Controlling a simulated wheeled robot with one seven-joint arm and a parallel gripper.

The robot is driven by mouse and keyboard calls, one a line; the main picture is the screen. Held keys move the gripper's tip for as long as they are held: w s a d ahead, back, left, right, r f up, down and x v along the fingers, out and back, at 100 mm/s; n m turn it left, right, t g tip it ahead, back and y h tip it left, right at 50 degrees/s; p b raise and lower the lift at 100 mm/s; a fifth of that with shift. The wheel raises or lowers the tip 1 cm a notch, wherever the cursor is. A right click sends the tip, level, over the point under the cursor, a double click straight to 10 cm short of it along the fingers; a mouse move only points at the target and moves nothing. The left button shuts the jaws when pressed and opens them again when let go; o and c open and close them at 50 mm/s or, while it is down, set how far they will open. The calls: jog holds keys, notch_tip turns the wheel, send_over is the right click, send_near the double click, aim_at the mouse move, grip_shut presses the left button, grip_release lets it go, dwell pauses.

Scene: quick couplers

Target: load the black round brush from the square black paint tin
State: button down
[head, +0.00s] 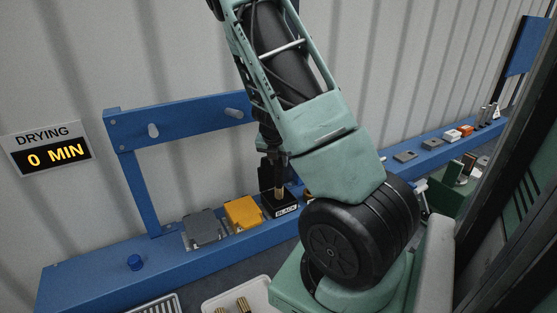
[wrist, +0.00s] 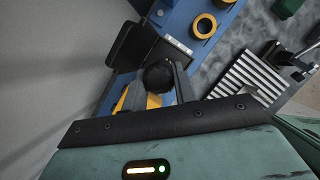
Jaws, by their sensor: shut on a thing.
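The square black paint tin (head: 286,211), labelled BLACK, stands on the blue bench rail; it also shows in the wrist view (wrist: 143,52) with its dark lid standing open. My gripper (head: 276,172) is directly above this tin, pointing down. It is shut on the black round brush, whose dark round top (wrist: 158,76) shows between the two fingers in the wrist view. A brass-coloured part of the brush (head: 279,192) shows below the fingers in the head view. The bristle tip is hidden, so I cannot tell whether it touches the paint.
A yellow tin (head: 243,213) and a grey tin (head: 204,228) stand left of the black tin. A white tray (head: 238,297) with brass pieces lies in front. A sign (head: 48,148) reads DRYING 0 MIN. My arm hides part of the rail.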

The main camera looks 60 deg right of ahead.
jog(key=shift+f+b, duration=0.5)
jog(key=shift+f, duration=0.1)
dwell(1.3)
jog(key=shift+r, duration=0.1)
notch_tip(320, 180, up, 7)
jog(key=p, duration=0.6)
jog(key=shift+p, duration=0.3)
dwell(0.4)
notch_tip(320, 180, down, 7)
jog(key=b, duration=0.6)
jog(key=shift+b, duration=0.3)
